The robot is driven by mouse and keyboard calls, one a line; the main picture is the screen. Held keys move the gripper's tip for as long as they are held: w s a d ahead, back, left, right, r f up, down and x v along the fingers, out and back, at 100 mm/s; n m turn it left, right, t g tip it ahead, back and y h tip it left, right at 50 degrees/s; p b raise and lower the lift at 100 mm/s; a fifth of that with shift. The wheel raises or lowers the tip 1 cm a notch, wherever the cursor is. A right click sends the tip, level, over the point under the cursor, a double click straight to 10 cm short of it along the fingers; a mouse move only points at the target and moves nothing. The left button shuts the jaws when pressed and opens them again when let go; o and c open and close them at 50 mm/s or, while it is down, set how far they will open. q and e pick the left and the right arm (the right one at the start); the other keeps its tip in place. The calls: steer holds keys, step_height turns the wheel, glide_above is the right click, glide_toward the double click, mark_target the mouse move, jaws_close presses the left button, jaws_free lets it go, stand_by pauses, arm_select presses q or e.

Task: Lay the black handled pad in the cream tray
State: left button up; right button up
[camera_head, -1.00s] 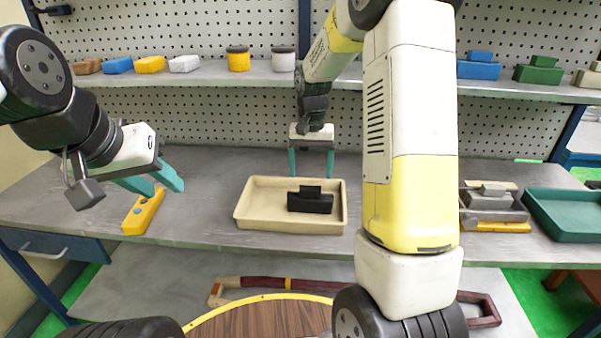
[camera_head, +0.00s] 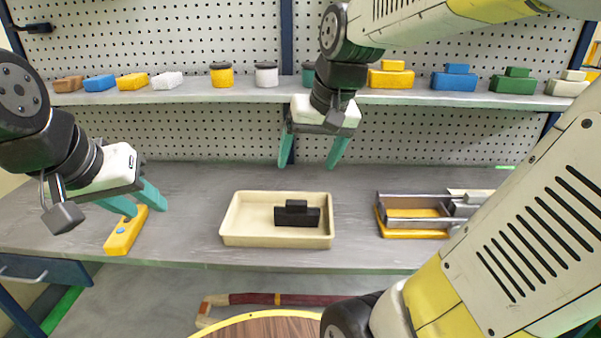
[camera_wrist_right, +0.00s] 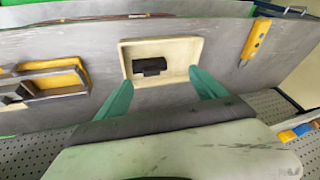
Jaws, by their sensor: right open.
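The black handled pad (camera_head: 297,215) lies inside the cream tray (camera_head: 232,236), right of the tray's middle, with its handle block upward. In the right wrist view the pad (camera_wrist_right: 150,67) also lies within the tray (camera_wrist_right: 196,47), clear of the fingers. My right gripper (camera_head: 311,165) is open and empty, raised above and behind the tray; its teal fingers also frame the right wrist view (camera_wrist_right: 158,88). My left gripper (camera_head: 146,203) is at the left over the table, fingers apart with no object between them, close to a yellow block.
The yellow block with blue buttons (camera_head: 125,232) lies left of the tray. A metal frame on a yellow base (camera_head: 412,212) stands to the right. A shelf (camera_head: 200,96) with several coloured blocks and jars runs behind. Bare table separates tray and frame.

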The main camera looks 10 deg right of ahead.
steer(key=s+a+n+t, duration=0.1)
steer(key=s+t, duration=0.1)
steer(key=s, duration=0.5)
steer(key=shift+s+f+y, duration=0.3)
steer(key=shift+s, duration=0.1)
